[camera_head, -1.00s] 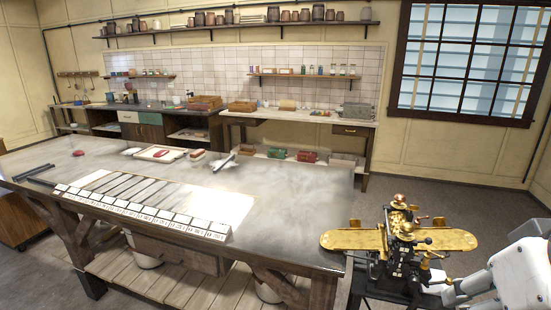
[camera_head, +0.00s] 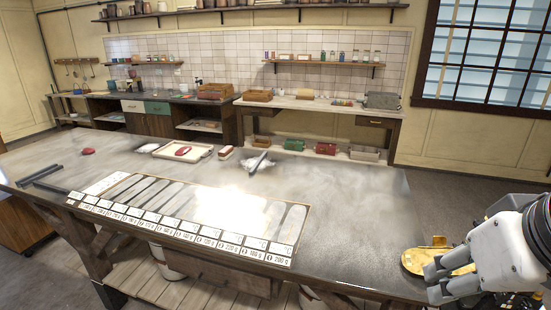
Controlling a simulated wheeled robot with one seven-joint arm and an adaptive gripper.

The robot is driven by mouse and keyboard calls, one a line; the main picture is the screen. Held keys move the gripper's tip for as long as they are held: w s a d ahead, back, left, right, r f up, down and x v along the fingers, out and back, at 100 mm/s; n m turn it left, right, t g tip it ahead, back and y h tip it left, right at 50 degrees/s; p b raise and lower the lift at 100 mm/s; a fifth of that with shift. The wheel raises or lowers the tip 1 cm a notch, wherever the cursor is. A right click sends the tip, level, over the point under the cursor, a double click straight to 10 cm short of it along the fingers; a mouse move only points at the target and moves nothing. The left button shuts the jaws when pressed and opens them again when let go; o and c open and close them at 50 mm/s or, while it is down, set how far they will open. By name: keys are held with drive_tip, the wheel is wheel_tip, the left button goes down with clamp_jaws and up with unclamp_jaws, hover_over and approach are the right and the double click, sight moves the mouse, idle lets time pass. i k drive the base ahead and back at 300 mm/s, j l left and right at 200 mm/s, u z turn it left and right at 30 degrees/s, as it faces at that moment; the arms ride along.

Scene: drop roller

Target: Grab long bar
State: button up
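Two long dark bars lie at the left end of the grey table (camera_head: 345,240). One bar (camera_head: 40,174) lies behind the other dark bar (camera_head: 48,187), close together.
A long tray with labelled weight blocks (camera_head: 178,231) runs along the table's front, with a bright glare on it. A red item on a board (camera_head: 183,151), a small red thing (camera_head: 88,151) and a grey metallic object (camera_head: 259,163) sit farther back.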

sight(263, 156)
drive_tip(key=i+j, duration=0.1)
drive_tip(key=j, duration=0.35)
drive_tip(key=i+j, duration=0.15)
drive_tip(key=j, duration=0.3)
drive_tip(key=i+j, duration=0.1)
drive_tip(key=j, duration=0.35)
drive_tip(key=i+j+u, duration=0.1)
drive_tip(key=j, duration=0.3)
